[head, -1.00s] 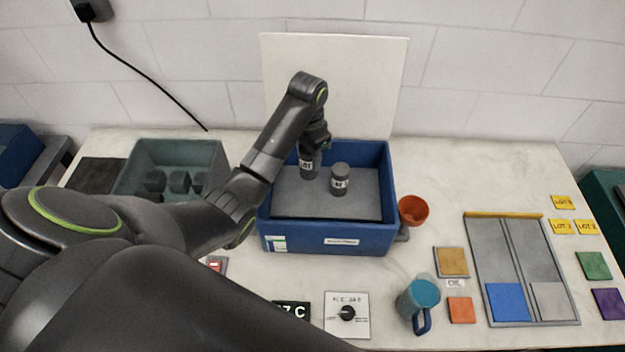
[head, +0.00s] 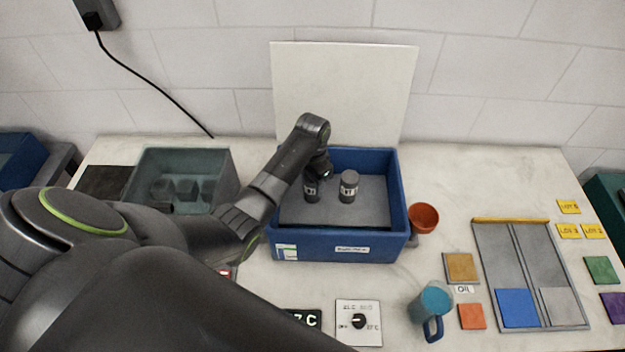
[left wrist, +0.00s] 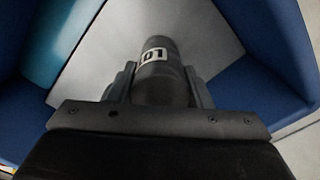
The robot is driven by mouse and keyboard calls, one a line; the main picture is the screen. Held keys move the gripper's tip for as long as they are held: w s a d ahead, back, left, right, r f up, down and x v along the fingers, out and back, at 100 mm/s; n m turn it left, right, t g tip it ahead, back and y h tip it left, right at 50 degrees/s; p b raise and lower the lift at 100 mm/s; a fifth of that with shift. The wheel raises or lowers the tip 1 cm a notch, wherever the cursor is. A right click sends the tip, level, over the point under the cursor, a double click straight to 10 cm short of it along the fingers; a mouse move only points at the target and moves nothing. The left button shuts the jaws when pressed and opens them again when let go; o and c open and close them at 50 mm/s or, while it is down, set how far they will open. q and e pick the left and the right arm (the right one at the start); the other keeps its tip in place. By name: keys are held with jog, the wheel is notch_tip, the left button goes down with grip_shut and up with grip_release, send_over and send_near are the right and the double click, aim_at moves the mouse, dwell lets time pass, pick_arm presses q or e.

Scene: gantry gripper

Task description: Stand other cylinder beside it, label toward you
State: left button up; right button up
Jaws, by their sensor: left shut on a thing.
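One dark grey cylinder (head: 349,187) stands upright on the grey floor of the blue bin (head: 340,242), its white label facing me. A second dark cylinder (head: 311,191) is upright just left of it, with a small gap between them and its white label also facing me. My left gripper (head: 318,172) is above this second cylinder and shut on it. In the left wrist view the held cylinder (left wrist: 160,85) sits between the two fingers, with part of its label showing. Its base appears at or very near the bin floor; contact is unclear. My right gripper is not in view.
A white panel (head: 343,95) rises behind the blue bin. An orange cup (head: 423,218) is close to its right side, and a blue mug (head: 433,310) stands nearer me.

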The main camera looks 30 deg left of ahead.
pick_arm(q)
jog(key=o, duration=1)
jog(key=shift+f, duration=0.1)
jog(key=o, duration=0.4)
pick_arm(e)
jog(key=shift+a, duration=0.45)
pick_arm(q)
jog(key=shift+o, duration=0.2)
jog(key=shift+r, duration=0.55)
notch_tip(320, 180, up, 7)
jog(key=shift+f+b, duration=0.2)
jog(key=shift+b, duration=0.75)
notch_tip(320, 180, up, 4)
jog(key=shift+f+p, duration=0.25)
jog(key=shift+p, duration=0.8)
jog(key=shift+r+p, duration=0.6)
jog(key=shift+p, duration=0.05)
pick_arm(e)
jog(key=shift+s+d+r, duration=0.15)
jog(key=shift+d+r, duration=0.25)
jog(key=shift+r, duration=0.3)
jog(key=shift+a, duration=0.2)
pick_arm(q)
jog(key=shift+f, duration=0.1)
